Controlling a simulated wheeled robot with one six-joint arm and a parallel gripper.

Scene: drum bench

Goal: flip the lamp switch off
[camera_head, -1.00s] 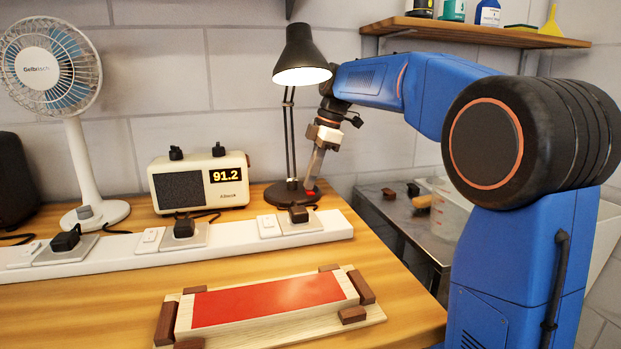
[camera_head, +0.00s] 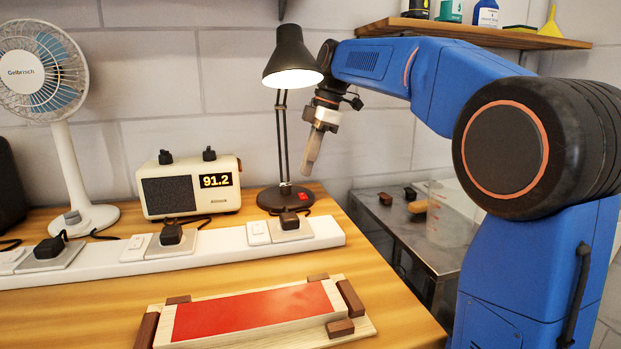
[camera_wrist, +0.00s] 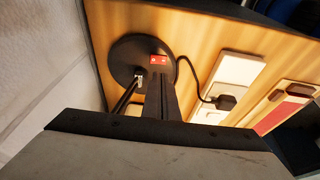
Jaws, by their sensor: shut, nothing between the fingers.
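The black desk lamp (camera_head: 291,55) stands at the back right of the bench, and its shade glows bright. Its red switch (camera_head: 303,196) sits on the right side of the round black base (camera_head: 278,205). My gripper (camera_head: 309,168) is shut and empty, above the lamp base and apart from the switch. In the wrist view the gripper's fingers (camera_wrist: 161,95) point down at the base (camera_wrist: 128,60), with the red switch (camera_wrist: 158,60) uncovered just past their tips. Which way the switch is tilted is too small to tell.
A white power strip (camera_head: 200,252) with several plugs runs across the bench in front of the lamp. A radio (camera_head: 190,189) and a fan (camera_head: 60,140) stand to the left. A red-topped wooden block (camera_head: 250,310) lies in front. A shelf (camera_head: 470,33) hangs above right.

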